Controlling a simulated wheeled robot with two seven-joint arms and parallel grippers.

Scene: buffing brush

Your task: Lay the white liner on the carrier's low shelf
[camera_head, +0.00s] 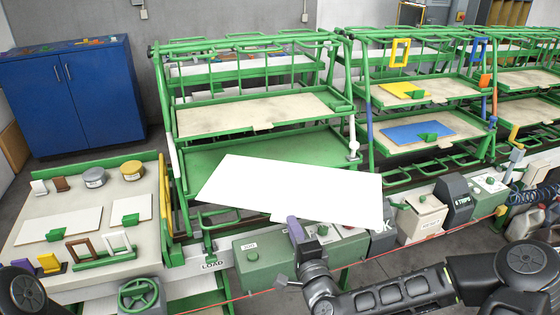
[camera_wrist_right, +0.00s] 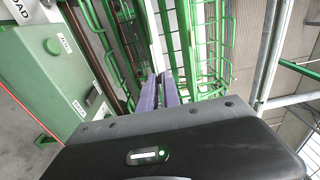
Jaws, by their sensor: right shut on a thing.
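The white liner (camera_head: 290,190) is a flat, bright white sheet in the head view. It is held up in front of the green carrier (camera_head: 345,90), tilted, and overlaps the front of the low shelf (camera_head: 262,152). The low shelf's visible part is bare green; its front right is hidden by the liner. My right gripper (camera_head: 296,228) is shut on the liner's near edge, its purple fingers partly hidden. The purple fingers (camera_wrist_right: 160,92) also show close together in the right wrist view, where the liner cannot be made out clearly. My left gripper is not in view.
The carrier's upper shelf (camera_head: 250,112) bears a beige board. A side table (camera_head: 30,240) at left holds white sheets, tins and small frames. Green control boxes (camera_head: 262,262) stand below the liner. Another carrier at right holds yellow and blue sheets (camera_head: 415,131).

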